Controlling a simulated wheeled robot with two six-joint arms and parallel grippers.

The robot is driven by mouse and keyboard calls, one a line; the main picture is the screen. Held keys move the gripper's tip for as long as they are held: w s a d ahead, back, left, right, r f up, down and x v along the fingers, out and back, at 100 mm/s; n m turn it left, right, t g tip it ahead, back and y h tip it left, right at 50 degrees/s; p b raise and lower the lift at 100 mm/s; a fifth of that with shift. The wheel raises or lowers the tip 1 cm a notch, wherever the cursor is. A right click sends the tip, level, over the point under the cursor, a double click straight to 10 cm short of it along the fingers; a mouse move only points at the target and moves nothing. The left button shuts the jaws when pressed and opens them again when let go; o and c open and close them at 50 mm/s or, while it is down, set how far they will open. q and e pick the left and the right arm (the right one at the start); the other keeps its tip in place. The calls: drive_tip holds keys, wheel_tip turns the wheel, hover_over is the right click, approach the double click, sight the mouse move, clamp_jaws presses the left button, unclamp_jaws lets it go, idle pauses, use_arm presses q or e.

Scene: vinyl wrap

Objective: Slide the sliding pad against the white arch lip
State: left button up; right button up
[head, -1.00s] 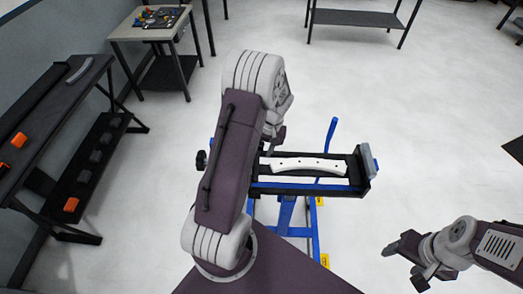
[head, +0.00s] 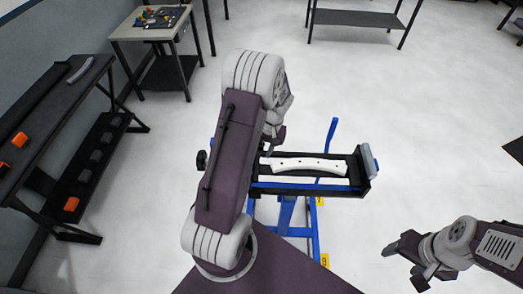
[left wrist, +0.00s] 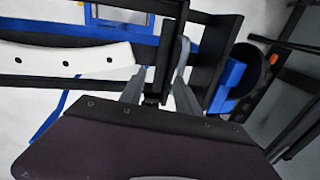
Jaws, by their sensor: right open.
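The white arch lip (head: 305,164), a curved strip with several dark holes, lies in the black and blue clamp stand. It also shows in the left wrist view (left wrist: 65,60). My left gripper (left wrist: 160,82) is at the stand's left end, its grey fingers on both sides of a black upright piece, which looks like the sliding pad (left wrist: 168,45). The pad stands close to the arch's end; whether they touch is unclear. In the head view my left arm largely hides this gripper (head: 272,142) and the pad. My right gripper (head: 402,258) is open and empty, low at the right.
The clamp stand's blue rail (head: 305,188) runs below the arch, with an upright end plate (head: 369,160) at the right. A blue lever (head: 330,130) rises behind. A dark bench (head: 60,100) and a small table (head: 140,28) stand at the left. The floor right of the stand is clear.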

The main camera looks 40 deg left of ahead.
use_arm(q)
drive_tip(key=shift+s+f, duration=0.2)
drive_tip(key=shift+s, duration=0.05)
wheel_tip(320, 180, up, 11)
drive_tip(key=w+d+p, duration=0.1)
drive_tip(key=p, duration=0.7)
drive_tip(key=shift+w+d+f+p, duration=0.2)
drive_tip(key=shift+w+p, duration=0.05)
drive_tip(key=shift+p, duration=0.1)
drive_tip(key=shift+r, duration=0.1)
wheel_tip(320, 180, up, 9)
drive_tip(key=d+b, duration=0.1)
drive_tip(key=b, duration=0.1)
drive_tip(key=shift+w+d, duration=0.3)
drive_tip(key=shift+w, duration=0.15)
